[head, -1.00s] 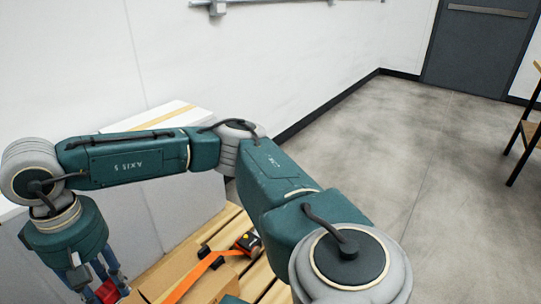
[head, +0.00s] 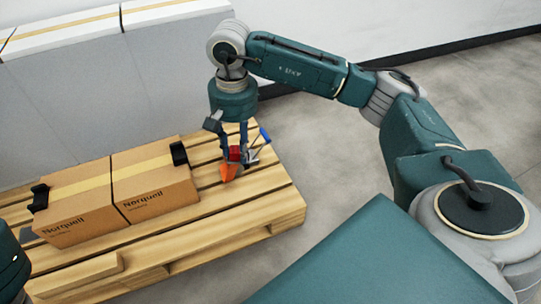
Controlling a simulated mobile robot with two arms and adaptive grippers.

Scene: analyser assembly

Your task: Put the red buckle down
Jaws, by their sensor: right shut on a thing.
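My right gripper (head: 236,156) comes down from above over the right part of the wooden pallet. It is shut on the red buckle (head: 235,153), a small red block between its fingers. A short orange piece (head: 230,172) shows just below the buckle, near the pallet boards. I cannot tell whether the buckle touches the pallet (head: 262,205). My left gripper is out of view; only a bit of my left arm shows at the left edge.
Two brown cartons (head: 155,180) stand on the pallet left of the gripper, with black corner pieces (head: 179,154) on them. A small item with a blue end (head: 265,135) is just right of the fingers. White-topped grey blocks (head: 70,100) stand behind. Bare boards lie in front.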

